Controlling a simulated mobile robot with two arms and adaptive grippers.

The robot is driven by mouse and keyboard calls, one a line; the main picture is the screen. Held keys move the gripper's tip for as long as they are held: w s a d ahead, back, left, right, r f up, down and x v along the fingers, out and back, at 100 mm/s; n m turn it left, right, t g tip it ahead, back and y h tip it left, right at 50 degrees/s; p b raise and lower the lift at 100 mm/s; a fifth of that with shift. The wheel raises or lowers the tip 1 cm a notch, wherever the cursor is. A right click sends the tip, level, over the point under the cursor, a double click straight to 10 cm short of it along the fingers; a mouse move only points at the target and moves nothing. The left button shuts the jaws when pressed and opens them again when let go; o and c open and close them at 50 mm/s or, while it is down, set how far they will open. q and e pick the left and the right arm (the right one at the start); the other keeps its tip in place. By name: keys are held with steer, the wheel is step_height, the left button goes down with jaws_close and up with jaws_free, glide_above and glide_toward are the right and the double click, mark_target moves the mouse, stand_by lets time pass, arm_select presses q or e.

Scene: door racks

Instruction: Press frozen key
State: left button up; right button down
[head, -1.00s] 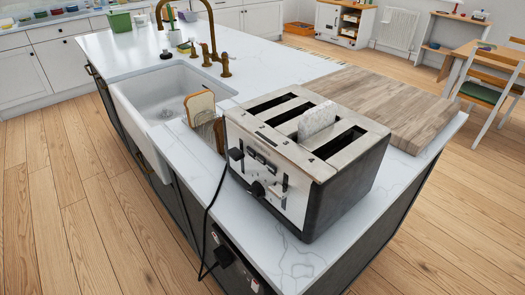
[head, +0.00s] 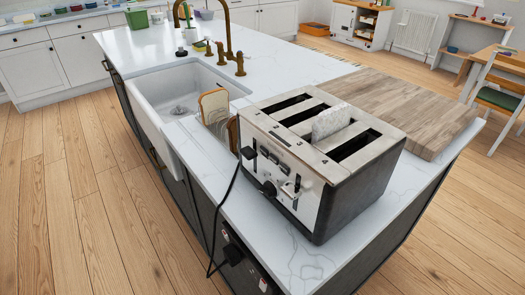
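A large metal toaster (head: 318,160) stands on the white counter near its front edge, with several long slots on top. A pale, frosty-looking bread slice (head: 331,122) sticks up from one slot. The front panel has a black lever (head: 248,153) on the left and a black knob (head: 269,188) lower down. Small dark keys (head: 270,152) sit on the panel; their labels are too small to read, so I cannot tell which is the frozen key. Neither of my grippers shows in the head view.
Bread slices (head: 214,106) stand upright in a rack left of the toaster, beside the white sink (head: 182,92). A wooden board (head: 410,108) lies behind it on the right. A black cord runs to a socket (head: 233,255) on the counter's side.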

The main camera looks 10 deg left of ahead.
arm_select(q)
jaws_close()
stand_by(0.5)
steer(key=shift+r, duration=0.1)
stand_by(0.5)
